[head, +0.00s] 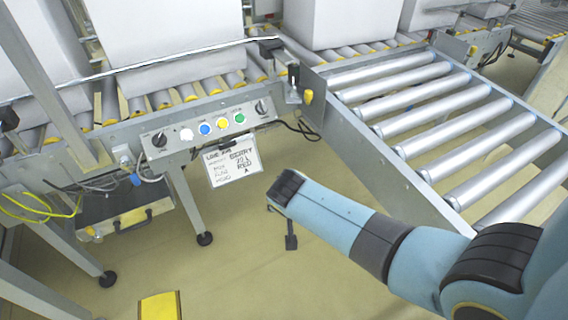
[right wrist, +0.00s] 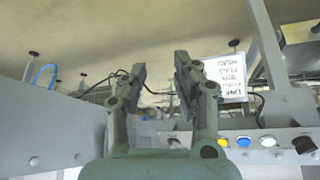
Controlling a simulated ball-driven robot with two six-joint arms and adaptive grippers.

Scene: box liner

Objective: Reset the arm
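My right arm comes in from the right in the head view, light blue with dark joint covers. Its wrist end is over open floor, in front of the control panel (head: 205,128). My right gripper (head: 281,226) is mostly hidden behind the wrist there; only a dark finger part shows below. In the right wrist view my right gripper (right wrist: 160,70) has two dark fingers standing apart with nothing between them. The panel with its coloured buttons shows upside down at lower right in that view. My left gripper and arm are not in view.
A roller conveyor (head: 440,185) runs close beside my right forearm. White boxes (head: 160,40) stand on the rear conveyor. A handwritten sign (head: 233,162) hangs under the panel, also in the right wrist view (right wrist: 228,75). A yellow object (head: 160,306) is at the bottom edge.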

